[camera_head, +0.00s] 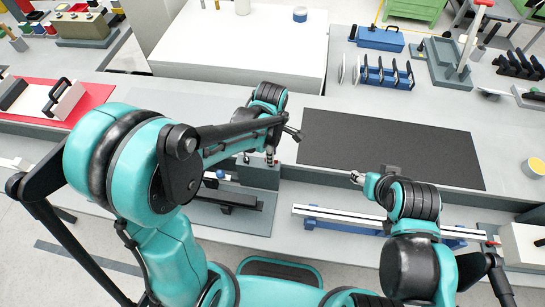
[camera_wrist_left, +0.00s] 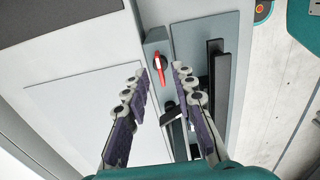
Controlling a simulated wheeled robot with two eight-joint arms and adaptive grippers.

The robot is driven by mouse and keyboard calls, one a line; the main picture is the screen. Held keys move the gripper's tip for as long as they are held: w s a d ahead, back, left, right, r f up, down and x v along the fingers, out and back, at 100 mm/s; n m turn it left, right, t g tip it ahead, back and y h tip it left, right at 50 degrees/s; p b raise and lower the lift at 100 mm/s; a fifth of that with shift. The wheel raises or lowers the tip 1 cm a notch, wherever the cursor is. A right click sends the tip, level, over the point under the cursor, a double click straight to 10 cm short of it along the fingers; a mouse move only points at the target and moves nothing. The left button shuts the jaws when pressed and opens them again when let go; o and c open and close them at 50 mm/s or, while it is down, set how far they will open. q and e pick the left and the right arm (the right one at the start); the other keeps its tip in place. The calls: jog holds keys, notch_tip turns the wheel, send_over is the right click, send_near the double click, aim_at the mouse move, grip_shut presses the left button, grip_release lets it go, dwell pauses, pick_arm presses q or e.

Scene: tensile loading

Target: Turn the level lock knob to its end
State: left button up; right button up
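The red level lock knob (camera_wrist_left: 160,62) sits on the face of a grey block (camera_wrist_left: 156,45), and its pointer lies nearly lengthwise in the left wrist view. My left gripper (camera_wrist_left: 159,72) is open, with one finger on each side of the knob's line. The fingers look apart from the knob; the depth gap is hard to judge. In the head view, my left gripper (camera_head: 270,153) hangs over the grey block (camera_head: 258,176) and mostly covers the knob. My right gripper (camera_head: 358,178) is over the right bench, away from the knob; its fingers are too small to read.
A dark plate with a black bar (camera_head: 228,200) lies beside the block. A black mat (camera_head: 390,148) lies clear on the bench. A long rail (camera_head: 340,219) runs below my right arm. A red tray (camera_head: 75,100) stands at left.

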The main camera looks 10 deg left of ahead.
pick_arm(q)
jog(key=shift+f, duration=1.1)
grip_shut()
